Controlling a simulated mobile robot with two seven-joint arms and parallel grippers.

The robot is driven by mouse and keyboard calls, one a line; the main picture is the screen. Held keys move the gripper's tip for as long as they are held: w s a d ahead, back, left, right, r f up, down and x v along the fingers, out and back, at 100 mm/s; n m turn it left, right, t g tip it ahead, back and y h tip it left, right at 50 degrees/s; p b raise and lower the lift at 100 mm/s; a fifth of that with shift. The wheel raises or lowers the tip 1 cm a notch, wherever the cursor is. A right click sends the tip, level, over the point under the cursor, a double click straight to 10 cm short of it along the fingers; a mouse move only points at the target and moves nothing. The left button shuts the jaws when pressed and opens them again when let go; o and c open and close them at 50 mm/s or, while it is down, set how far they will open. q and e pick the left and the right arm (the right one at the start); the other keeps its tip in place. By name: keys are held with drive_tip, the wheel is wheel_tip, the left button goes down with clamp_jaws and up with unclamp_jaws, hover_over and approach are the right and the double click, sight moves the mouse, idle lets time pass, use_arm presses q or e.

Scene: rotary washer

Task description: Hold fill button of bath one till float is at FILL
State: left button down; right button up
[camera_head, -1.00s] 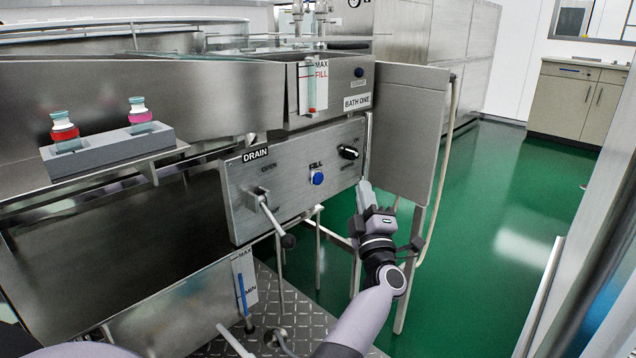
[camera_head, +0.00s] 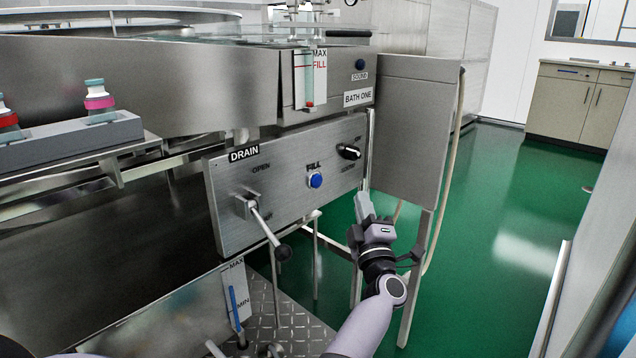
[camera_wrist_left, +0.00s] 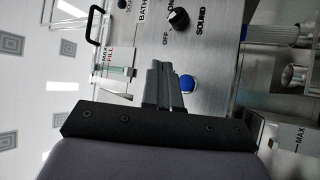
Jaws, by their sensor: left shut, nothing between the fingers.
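The blue FILL button (camera_head: 315,180) sits on the steel control panel of bath one, and it also shows in the left wrist view (camera_wrist_left: 188,83) just right of the fingertips. The float gauge (camera_head: 309,80) is above the panel, with MAX and FILL marks; its red float (camera_head: 309,102) is at the bottom of the tube, well below the FILL line. My left gripper (camera_head: 364,195) is shut and empty, right of and below the button, apart from it in the head view. My right gripper is out of view.
The drain lever (camera_head: 265,225) with a black knob sticks out left of the button. A black rotary knob (camera_head: 349,152) is to its upper right. A grey box (camera_head: 415,130) stands at the right. A shelf with capped bottles (camera_head: 98,100) is at the left.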

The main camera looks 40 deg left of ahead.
sight(317, 181)
use_arm(q)
drive_tip(key=a+b, duration=0.1)
drive_tip(key=a, duration=0.8)
drive_tip(key=shift+w, duration=0.35)
idle(1.8)
drive_tip(key=shift+a, duration=0.35)
drive_tip(key=shift+a, duration=0.5)
idle(4.1)
